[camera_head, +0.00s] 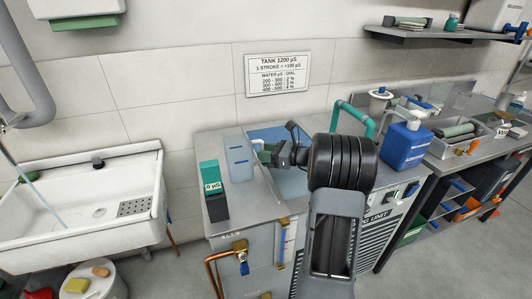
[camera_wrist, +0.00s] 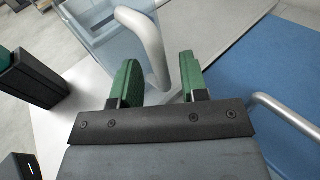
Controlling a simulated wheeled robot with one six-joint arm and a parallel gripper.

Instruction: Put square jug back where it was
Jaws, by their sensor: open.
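The square jug (camera_head: 239,158) is a see-through pale blue container, upright on the grey steel worktop (camera_head: 256,208). It also shows at the top of the wrist view (camera_wrist: 107,25), with its pale grey tubular handle (camera_wrist: 147,35) towards me. My gripper (camera_head: 264,150) is at the handle side of the jug. In the wrist view its green-padded fingers (camera_wrist: 158,80) are open, with the lower part of the handle between them. A gap shows beside the handle; I cannot tell whether either pad touches it.
A teal and black meter reading 0 µS (camera_head: 213,190) stands left of the jug. A blue panel (camera_head: 268,134) lies to the right, with a metal rail (camera_wrist: 285,112) by it. A blue canister (camera_head: 404,148) stands further right. A white sink (camera_head: 95,205) is left.

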